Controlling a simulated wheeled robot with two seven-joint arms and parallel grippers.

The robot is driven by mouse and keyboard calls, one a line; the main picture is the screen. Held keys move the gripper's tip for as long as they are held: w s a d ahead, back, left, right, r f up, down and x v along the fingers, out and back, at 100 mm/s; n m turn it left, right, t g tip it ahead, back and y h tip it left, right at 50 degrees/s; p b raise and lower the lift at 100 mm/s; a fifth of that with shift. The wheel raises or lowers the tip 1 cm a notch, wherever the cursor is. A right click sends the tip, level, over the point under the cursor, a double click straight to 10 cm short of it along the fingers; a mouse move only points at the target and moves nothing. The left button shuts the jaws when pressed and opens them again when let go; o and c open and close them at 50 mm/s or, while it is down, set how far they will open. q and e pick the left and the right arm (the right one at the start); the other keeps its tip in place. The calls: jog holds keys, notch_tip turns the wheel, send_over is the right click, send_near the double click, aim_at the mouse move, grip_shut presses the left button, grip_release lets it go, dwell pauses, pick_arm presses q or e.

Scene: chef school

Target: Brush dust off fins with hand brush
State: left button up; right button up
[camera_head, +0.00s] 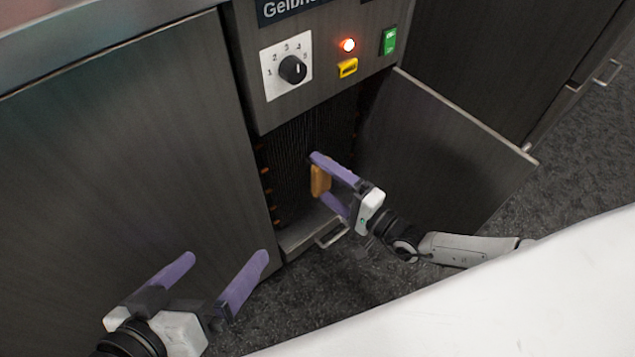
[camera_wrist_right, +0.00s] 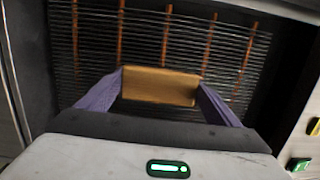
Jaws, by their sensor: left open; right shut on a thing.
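The fins (camera_head: 294,143) are a dark, finely lined panel with orange-brown strips inside an open compartment under the control panel. They fill much of the right wrist view (camera_wrist_right: 140,40). My right gripper (camera_head: 318,180) is shut on the hand brush (camera_head: 320,181), a tan wooden block, in front of the fins. The brush sits between the purple fingers in the right wrist view (camera_wrist_right: 160,87). Its bristles are hidden, and I cannot tell whether it touches the fins. My left gripper (camera_head: 228,262) is open and empty, low at the left, away from the fins.
The control panel (camera_head: 325,60) above has a dial (camera_head: 292,69), a lit red lamp, and yellow and green switches. An open dark door (camera_head: 445,145) stands right of the compartment, near my right arm. A metal handle (camera_head: 332,234) is below. Dark carpet (camera_head: 330,285) lies in front.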

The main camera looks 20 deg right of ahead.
jog(key=shift+w+d+b, duration=0.45)
jog(key=shift+d+b, duration=0.15)
jog(key=shift+d, duration=0.65)
jog(key=shift+w+d+b, duration=0.5)
jog(key=shift+d+b, duration=0.15)
jog(key=shift+d, duration=0.6)
jog(key=shift+w+d+b, duration=0.45)
jog(key=shift+d+b, duration=0.15)
jog(key=shift+d, duration=0.65)
jog(key=a+p+v, duration=0.1)
jog(key=v, duration=0.5)
jog(key=shift+s, duration=0.3)
jog(key=shift+p+v, duration=0.5)
jog(key=shift+v, duration=0.95)
